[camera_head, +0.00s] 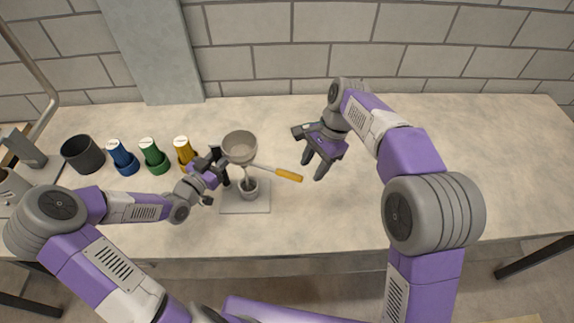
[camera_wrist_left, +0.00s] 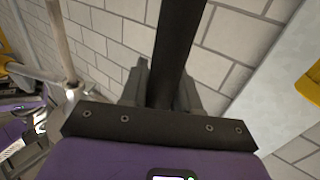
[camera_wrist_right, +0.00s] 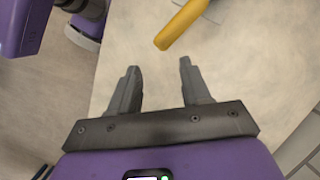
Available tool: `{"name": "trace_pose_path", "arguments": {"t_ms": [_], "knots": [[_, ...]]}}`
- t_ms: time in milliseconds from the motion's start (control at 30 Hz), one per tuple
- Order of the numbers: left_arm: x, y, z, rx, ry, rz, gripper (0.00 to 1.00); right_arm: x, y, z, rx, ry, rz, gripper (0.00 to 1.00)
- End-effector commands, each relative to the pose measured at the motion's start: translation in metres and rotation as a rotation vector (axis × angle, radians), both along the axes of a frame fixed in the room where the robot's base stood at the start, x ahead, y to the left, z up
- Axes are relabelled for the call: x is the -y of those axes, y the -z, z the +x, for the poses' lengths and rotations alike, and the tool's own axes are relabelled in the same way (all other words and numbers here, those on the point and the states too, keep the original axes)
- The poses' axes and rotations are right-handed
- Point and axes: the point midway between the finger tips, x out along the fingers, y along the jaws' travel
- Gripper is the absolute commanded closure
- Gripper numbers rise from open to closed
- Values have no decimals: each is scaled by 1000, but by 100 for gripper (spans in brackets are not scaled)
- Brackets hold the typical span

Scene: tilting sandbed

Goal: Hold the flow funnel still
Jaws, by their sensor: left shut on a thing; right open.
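The grey flow funnel (camera_head: 239,146) stands upright above a small grey cup (camera_head: 249,190) on a pale square plate (camera_head: 245,208). My left gripper (camera_head: 220,166) is at the funnel's left side, shut on a black bar. In the left wrist view the black bar (camera_wrist_left: 178,45) runs between its fingers; its join to the funnel is hidden. A rod with a yellow handle (camera_head: 288,175) sticks out rightward from below the funnel. My right gripper (camera_head: 314,165) is open and empty, a little right of the yellow handle, which the right wrist view also shows (camera_wrist_right: 183,22).
Blue (camera_head: 122,157), green (camera_head: 153,155) and yellow (camera_head: 184,152) bottles stand left of the funnel. A dark cup (camera_head: 83,154) is farther left, near a grey metal frame (camera_head: 25,146). The table (camera_head: 500,165) is clear on the right.

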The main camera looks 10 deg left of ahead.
Motion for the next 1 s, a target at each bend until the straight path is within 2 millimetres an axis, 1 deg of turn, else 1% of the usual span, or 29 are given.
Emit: {"name": "trace_pose_path", "arguments": {"t_ms": [33, 100, 200, 300, 400, 500, 600, 767, 867, 1000], "knots": [[0, 0, 0, 0, 0, 0, 100, 10, 10, -4, -99, 110, 55, 53], [0, 0, 0, 0, 0, 0, 100, 16, 18, -10, -239, 263, 132, 53], [0, 0, 0, 0, 0, 0, 100, 22, 25, -16, -446, 483, 232, 53], [0, 0, 0, -1, 0, 0, 100, 27, 28, -18, -657, 698, 321, 53], [0, 0, 0, -1, 0, 0, 100, 31, 27, -15, -855, 887, 394, 53], [0, 0, 0, -1, 0, 0, 100, 36, 26, -10, -1021, 1036, 450, 53], [0, 0, 0, -1, 1, 0, 100, 41, 24, -5, -1142, 1135, 489, 53], [0, 0, 0, -1, 1, 0, 100, 43, 24, 0, -1236, 1209, 518, 53], [0, 0, 0, -1, 1, 0, 100, 35, 25, -1, -1250, 1216, 522, 53], [0, 0, 0, -1, 1, 0, 100, 13, 30, -5, -1249, 1214, 519, 53]]}}
